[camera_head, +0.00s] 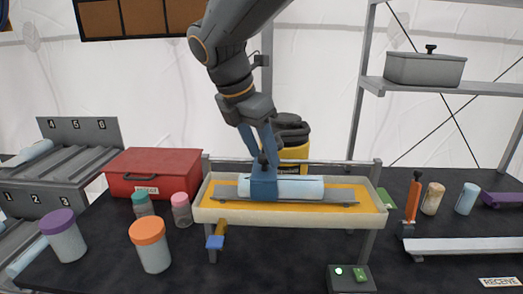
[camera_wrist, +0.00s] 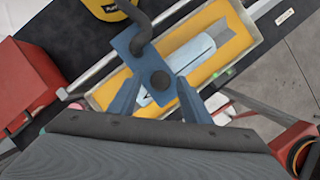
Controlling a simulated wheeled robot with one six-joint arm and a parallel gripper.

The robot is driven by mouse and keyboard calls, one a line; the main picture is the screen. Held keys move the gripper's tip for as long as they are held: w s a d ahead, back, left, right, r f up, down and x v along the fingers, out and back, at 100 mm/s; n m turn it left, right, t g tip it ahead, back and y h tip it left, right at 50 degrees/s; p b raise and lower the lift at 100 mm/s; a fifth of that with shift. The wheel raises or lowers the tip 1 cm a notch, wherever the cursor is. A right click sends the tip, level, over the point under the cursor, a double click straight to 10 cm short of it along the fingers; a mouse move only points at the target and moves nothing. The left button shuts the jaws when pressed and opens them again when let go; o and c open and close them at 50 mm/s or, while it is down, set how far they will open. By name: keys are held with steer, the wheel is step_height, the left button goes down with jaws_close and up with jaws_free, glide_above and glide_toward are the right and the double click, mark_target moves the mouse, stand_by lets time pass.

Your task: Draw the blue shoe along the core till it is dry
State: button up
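The blue shoe (camera_head: 263,185) sits across the pale, whitish-blue core (camera_head: 299,186), left of its middle. The core lies along a grey bar in a cream tray (camera_head: 300,214) with a yellow-orange floor. In the wrist view the shoe (camera_wrist: 127,45) shows as a blue plate with a black knob. My gripper (camera_head: 261,155) is pointed down right above the shoe. In the wrist view my gripper's two blue-grey fingers (camera_wrist: 158,84) stand on either side of the knob, with visible gaps. The shoe's underside is hidden.
A red box (camera_head: 154,172) and jars with orange (camera_head: 150,247), purple, green and pink lids stand left of the tray. A yellow-and-black container (camera_head: 292,138) stands behind. A red-orange upright tool (camera_head: 412,205) and a pale bar (camera_head: 465,245) are at right.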

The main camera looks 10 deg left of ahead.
steer(key=b+v, duration=0.1)
steer(key=v, duration=0.7)
steer(key=shift+f, duration=0.1)
stand_by(1.3)
